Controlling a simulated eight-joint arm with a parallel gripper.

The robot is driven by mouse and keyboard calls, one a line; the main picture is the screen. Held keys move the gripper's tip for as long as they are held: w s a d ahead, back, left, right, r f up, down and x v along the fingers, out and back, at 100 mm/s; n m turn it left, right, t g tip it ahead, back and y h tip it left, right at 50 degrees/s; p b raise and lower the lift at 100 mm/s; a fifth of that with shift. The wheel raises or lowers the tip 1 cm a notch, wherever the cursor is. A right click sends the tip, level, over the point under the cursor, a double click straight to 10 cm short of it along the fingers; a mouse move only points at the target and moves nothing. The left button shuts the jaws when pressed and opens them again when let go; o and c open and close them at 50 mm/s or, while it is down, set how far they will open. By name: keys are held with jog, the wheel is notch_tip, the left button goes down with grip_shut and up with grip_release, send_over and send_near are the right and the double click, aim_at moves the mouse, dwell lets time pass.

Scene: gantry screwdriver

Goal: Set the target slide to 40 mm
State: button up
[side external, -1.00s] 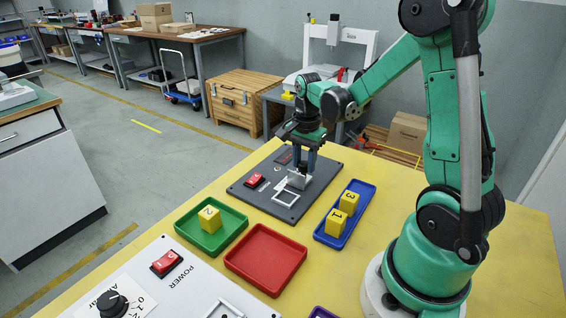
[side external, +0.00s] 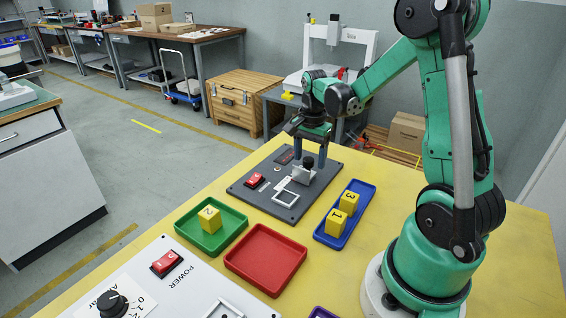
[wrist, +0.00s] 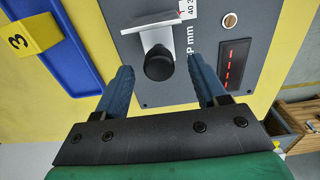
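The target slide is a pale metal piece (side external: 302,175) with a black knob (side external: 308,162) on the dark grey panel (side external: 240,189). In the wrist view the pale piece (wrist: 150,32) and round knob (wrist: 159,63) lie ahead of the fingertips. A scale (wrist: 187,9) beside it shows 40 near a red mark; its full reading is cut off. My gripper (side external: 310,155) is at the slide; in the wrist view my gripper (wrist: 164,76) has its blue fingers wide apart, with clear gaps on both sides of the knob.
The panel also holds a red switch (side external: 254,180), a white square frame (side external: 286,198) and a dark display (wrist: 235,64) with red dashes. A blue tray (side external: 326,238) with yellow blocks stands nearby. A green tray (side external: 190,235) and an empty red tray (side external: 243,275) stand in front.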

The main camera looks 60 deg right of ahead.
aim_at(309, 158)
jog(key=shift+r, duration=2.8)
jog(key=s+a+r+n+t, duration=0.1)
jog(key=a+n+t, duration=0.2)
jog(key=a+n, duration=0.6)
jog(key=a+r+n+t, duration=0.2)
jog(key=a+n+t, duration=0.2)
jog(key=a+n, duration=0.5)
jog(key=shift+s+r, duration=0.25)
jog(key=shift+s, duration=0.15)
